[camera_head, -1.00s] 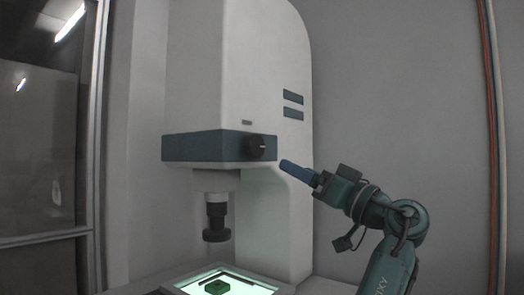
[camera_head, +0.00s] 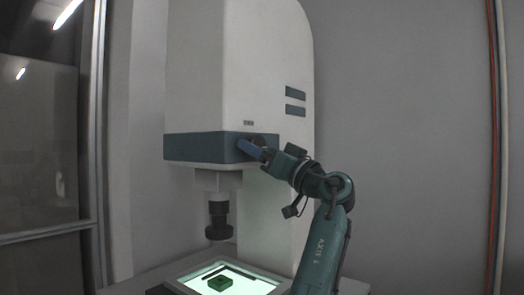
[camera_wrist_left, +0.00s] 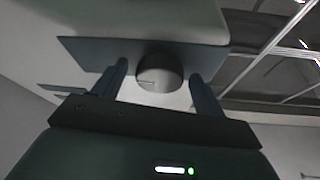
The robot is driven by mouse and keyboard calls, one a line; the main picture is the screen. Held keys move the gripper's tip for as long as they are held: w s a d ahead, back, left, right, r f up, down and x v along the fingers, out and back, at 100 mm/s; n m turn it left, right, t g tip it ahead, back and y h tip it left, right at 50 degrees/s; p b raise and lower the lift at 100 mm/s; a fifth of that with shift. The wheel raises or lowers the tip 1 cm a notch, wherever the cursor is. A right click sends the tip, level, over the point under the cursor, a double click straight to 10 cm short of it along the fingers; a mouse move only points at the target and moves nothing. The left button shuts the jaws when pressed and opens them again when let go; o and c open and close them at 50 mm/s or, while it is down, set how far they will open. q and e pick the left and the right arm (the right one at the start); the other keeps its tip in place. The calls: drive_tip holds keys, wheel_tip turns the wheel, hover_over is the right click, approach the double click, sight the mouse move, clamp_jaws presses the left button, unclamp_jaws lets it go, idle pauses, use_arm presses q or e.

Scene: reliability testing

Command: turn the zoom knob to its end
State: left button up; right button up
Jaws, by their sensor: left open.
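The dark round zoom knob (camera_wrist_left: 160,70) sits on the blue-grey band (camera_head: 205,147) of the white machine. In the wrist view it lies between the two spread fingers of my left gripper (camera_wrist_left: 159,76), with a gap visible on each side. A thin pale mark shows on its face. In the head view the same gripper (camera_head: 251,148) is in front of the knob, its blue fingers at the band's right part and hiding most of the knob. Its arm rises from the lower right. My right gripper is not in view.
Below the band hangs a dark lens (camera_head: 218,220) over a lit stage (camera_head: 258,287) with a small green block (camera_head: 220,283) on it. The machine's white column (camera_head: 290,215) stands behind the arm. A glass partition (camera_head: 45,160) is at the left.

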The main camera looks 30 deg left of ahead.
use_arm(q)
drive_tip(key=shift+c, duration=0.3)
drive_tip(key=c, duration=0.9)
